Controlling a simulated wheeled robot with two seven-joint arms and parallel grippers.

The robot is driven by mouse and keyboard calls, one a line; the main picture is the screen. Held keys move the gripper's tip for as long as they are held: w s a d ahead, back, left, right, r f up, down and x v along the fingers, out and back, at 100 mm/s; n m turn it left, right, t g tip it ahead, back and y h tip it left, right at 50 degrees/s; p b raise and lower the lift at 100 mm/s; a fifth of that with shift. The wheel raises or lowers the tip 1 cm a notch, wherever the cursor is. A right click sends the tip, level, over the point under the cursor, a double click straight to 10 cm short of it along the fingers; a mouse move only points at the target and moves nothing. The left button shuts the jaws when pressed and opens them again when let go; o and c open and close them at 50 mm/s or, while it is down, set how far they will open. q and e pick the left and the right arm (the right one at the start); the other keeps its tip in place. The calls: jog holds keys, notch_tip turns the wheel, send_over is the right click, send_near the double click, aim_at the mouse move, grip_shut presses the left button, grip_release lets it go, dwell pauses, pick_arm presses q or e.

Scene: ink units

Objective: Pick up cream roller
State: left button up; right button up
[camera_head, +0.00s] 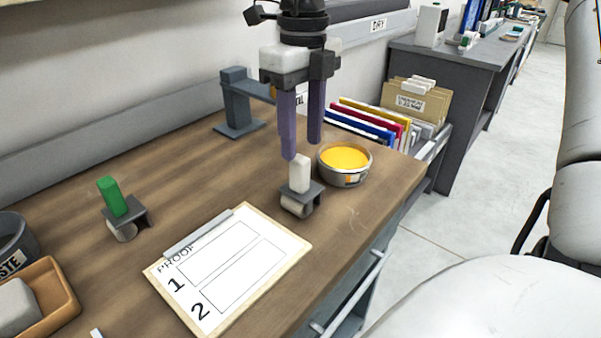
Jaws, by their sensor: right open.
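The cream roller (300,174) has a cream upright handle on a dark grey frame with a pale roll below. It stands on the wooden bench (150,161), left of the bowl of yellow ink. My right gripper (301,150) points down from above with two purple fingers. It is open and empty; its fingertips are just above or beside the top of the cream handle, and I cannot tell the exact gap in depth. A second roller with a green handle (112,197) stands to the left. My left gripper is not in view.
A round bowl of yellow ink (345,158) stands close right of the cream roller. A clipboard with a proof sheet (227,265) lies in front. A grey stand (237,105) is behind. A tan tray (45,296) and a waste bin (15,245) are at left.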

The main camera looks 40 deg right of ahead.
aim_at(299, 158)
jog(key=f, duration=0.5)
jog(key=shift+a, duration=0.25)
jog(key=shift+r, duration=0.1)
grip_shut()
notch_tip(299, 158, up, 10)
dwell(0.3)
